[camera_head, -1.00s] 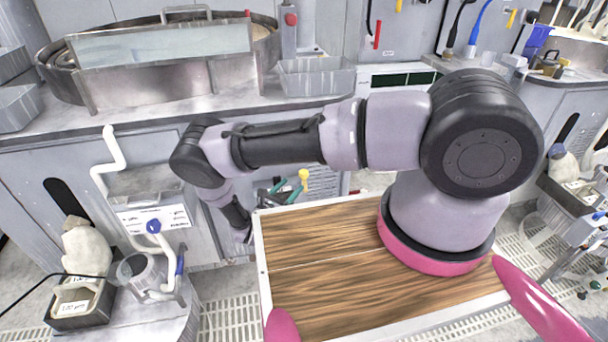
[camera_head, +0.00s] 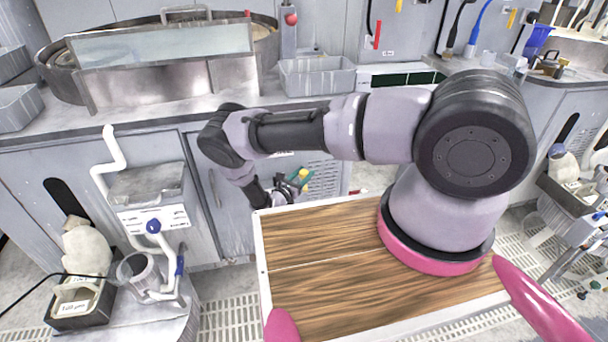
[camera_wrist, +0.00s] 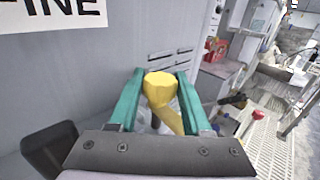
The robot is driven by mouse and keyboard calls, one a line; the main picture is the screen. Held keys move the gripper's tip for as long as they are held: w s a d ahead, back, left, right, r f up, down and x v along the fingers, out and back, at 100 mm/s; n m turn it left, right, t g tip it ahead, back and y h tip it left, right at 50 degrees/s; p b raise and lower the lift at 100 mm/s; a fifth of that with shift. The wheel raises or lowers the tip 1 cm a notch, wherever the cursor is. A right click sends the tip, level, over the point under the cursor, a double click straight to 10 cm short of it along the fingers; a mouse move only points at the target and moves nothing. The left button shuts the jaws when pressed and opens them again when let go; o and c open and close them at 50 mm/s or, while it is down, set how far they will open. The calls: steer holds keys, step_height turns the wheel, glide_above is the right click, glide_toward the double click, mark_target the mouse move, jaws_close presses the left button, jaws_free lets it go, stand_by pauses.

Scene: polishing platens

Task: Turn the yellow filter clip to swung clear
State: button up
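The yellow filter clip (camera_wrist: 161,90) has a faceted knob and a stem running down to the right, beside a grey cabinet wall. In the wrist view it lies between the two green fingers of my gripper (camera_wrist: 160,84). The fingers are spread on either side of the knob; whether they touch it is not clear. In the head view my gripper (camera_head: 298,185) is at the yellow clip (camera_head: 304,174), low in front of the cabinet and beyond the wooden top. The clip's lower part and mount are mostly hidden.
The wooden top (camera_head: 330,260) lies in front of the cabinet. A grey bin (camera_head: 317,76) sits on the counter above. Floor grating (camera_wrist: 262,145) shows at right in the wrist view.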

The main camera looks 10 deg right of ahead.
jaws_close()
steer(key=shift+n+t+y, duration=0.7)
steer(key=shift+y, duration=0.2)
steer(key=o, duration=0.6)
jaws_free()
steer(key=shift+a, duration=0.1)
steer(key=v, duration=1)
steer(key=shift+s+a, duration=0.2)
steer(key=shift+s, duration=0.15)
steer(key=shift+r, duration=0.1)
